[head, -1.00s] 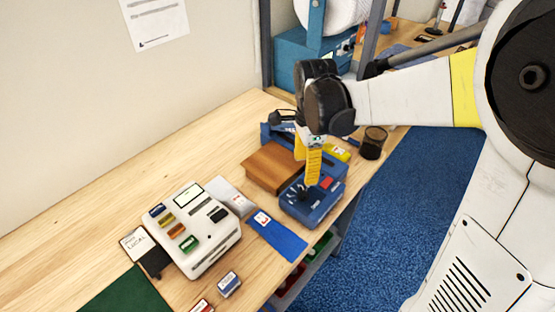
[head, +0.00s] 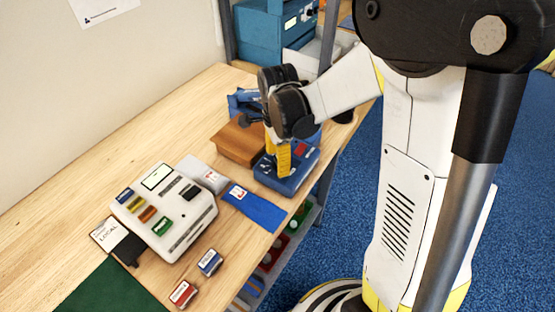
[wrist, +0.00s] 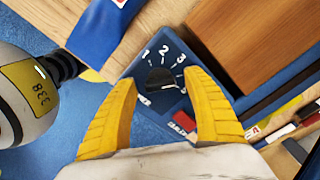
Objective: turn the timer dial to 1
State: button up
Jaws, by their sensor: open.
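The blue timer (head: 302,168) sits near the front edge of the bench, and its dial is hidden behind my fingers in the head view. In the wrist view the black timer dial (wrist: 161,80) shows on the blue face, with white numerals 1, 2 and 3 around its far side. I cannot tell clearly which mark the dial points at. My gripper (wrist: 160,84) is open, with one yellow finger on each side of the dial and a gap visible around it. In the head view my gripper (head: 278,162) is over the timer, pointing down.
A red button (wrist: 184,121) is on the timer beside the dial. A brown wooden block (head: 238,140) stands close to the timer. A blue strip (head: 255,207) lies to its left, then a white device (head: 165,215). The bench's left side is largely clear.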

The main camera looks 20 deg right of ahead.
jog(key=c, duration=1.2)
jog(key=shift+o, duration=0.2)
jog(key=shift+n, duration=0.4)
jog(key=n, duration=0.4)
jog(key=shift+n, duration=0.3)
jog(key=n, duration=0.5)
jog(key=shift+n+b, duration=0.3)
jog(key=n, duration=0.5)
jog(key=shift+s, duration=0.1)
jog(key=n, duration=0.5)
jog(key=shift+n, duration=0.3)
